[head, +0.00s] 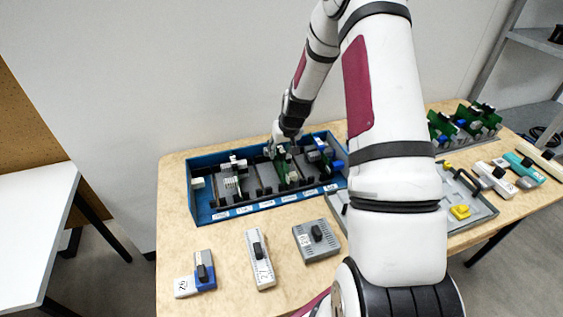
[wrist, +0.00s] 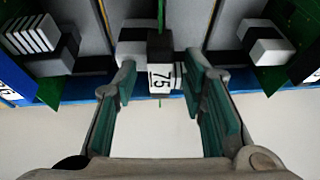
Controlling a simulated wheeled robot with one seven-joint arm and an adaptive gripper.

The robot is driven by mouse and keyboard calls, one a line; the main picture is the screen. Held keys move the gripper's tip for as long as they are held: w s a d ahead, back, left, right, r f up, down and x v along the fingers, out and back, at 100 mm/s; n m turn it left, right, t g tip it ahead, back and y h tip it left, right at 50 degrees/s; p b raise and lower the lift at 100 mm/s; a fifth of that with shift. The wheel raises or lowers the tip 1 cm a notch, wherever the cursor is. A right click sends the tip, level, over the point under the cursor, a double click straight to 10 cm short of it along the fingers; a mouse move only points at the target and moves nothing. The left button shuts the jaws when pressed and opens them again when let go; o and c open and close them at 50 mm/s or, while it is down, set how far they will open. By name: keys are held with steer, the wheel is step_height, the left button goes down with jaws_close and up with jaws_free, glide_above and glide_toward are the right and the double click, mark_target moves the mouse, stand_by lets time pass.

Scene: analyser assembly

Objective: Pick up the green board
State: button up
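The blue rack (head: 268,205) stands on the table with several modules in its slots. In the wrist view a green board (wrist: 161,14) shows edge-on, with a dark and white end block labelled 75 (wrist: 160,79). My gripper (wrist: 162,68) is open, its two teal-padded fingers on either side of this block with gaps on both sides. In the head view my gripper (head: 280,137) is low over the rack's back middle, close to a green board (head: 282,162). The arm and neighbouring modules hide part of the contact area.
More green boards (head: 482,118) stand at the right back. Neighbouring modules (wrist: 268,45) flank my fingers. A grey tray (head: 480,217) with a yellow piece lies to the right. A blue-white module (head: 203,270), a white module (head: 260,262) and a grey box (head: 316,240) lie in front.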

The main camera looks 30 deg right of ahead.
steer(key=shift+c, duration=0.3)
jaws_close()
step_height(320, 180, up, 18)
steer(key=p, duration=0.4)
steer(key=shift+p, duration=0.3)
